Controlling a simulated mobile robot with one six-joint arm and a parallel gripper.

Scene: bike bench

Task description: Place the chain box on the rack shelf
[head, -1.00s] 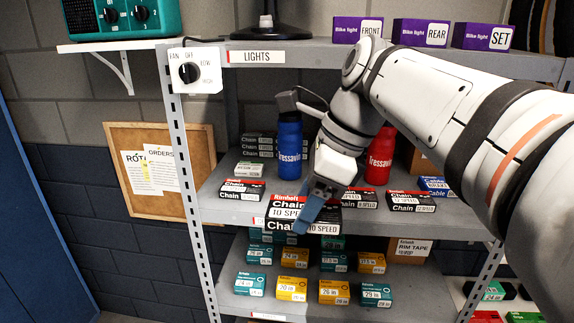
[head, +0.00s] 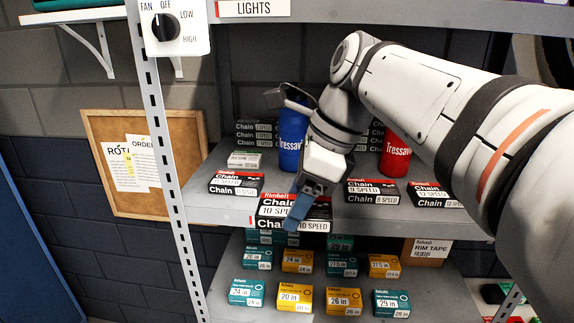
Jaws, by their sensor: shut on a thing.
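The chain box (head: 268,210), black with a red band and a white "10 SPEED" label, is in my gripper (head: 305,200) at the front edge of the middle rack shelf (head: 345,218). My gripper is shut on the right part of the box. The box overlaps the shelf's front edge in the head view, and I cannot tell whether it touches the shelf. Other chain boxes stand on the shelf: one to the left (head: 236,184) and a 9 speed (head: 372,191) and a 12 speed (head: 433,194) to the right.
Behind stand a blue bottle (head: 290,140) and a red bottle (head: 396,155), with stacked chain boxes (head: 256,134) at the back. The lower shelf holds several teal and yellow tube boxes (head: 294,297). A slotted rack post (head: 163,170) rises at the left.

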